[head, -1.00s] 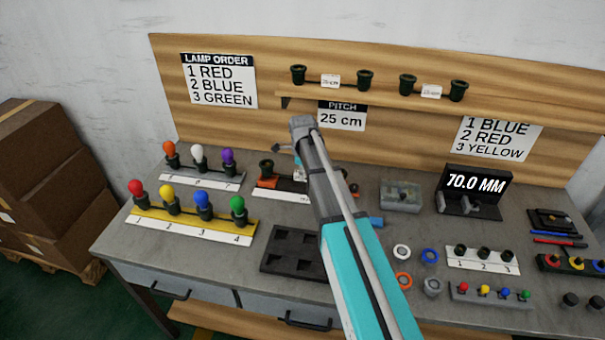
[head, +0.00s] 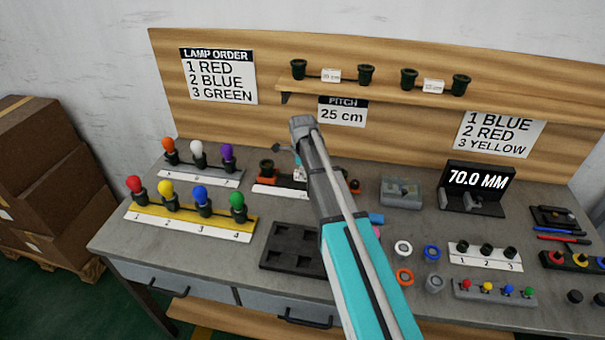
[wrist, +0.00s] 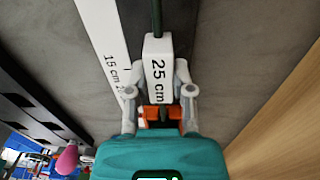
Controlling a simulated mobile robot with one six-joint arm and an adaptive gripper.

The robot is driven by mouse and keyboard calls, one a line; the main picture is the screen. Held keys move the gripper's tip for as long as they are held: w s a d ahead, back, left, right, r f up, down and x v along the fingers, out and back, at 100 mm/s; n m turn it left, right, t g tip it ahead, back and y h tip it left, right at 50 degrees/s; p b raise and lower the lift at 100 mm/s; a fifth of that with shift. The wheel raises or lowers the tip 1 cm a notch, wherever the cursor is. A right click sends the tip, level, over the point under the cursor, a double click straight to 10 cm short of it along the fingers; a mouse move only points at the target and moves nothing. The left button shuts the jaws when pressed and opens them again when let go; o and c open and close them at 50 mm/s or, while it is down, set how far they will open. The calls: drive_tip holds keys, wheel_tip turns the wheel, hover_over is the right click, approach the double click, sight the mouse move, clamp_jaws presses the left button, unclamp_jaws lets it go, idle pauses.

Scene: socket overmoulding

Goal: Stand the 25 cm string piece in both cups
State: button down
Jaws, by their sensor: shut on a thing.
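The string piece shows in the wrist view as a white tag (wrist: 158,75) reading 25 cm on a dark green cable. My gripper (wrist: 158,92) is shut on this tag, one finger at each side. A second orange part (head: 355,186) shows right of my arm, mostly hidden. An orange part (wrist: 184,122) also shows below the tag in the wrist view.
A white strip with length marks (head: 275,190) lies in front of the cups. A black tray (head: 285,246) lies nearer the front. A grey box (head: 401,192) stands to the right. Two more string pieces lie on the shelf above. Lamp strips stand on the left.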

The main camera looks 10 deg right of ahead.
drive_tip(key=shift+f, duration=0.3)
drive_tip(key=shift+c, duration=2)
unclamp_jaws()
drive_tip(key=shift+r, duration=0.2)
wheel_tip(320, 180, up, 8)
drive_tip(key=p, duration=0.8)
drive_tip(key=shift+r, duration=0.25)
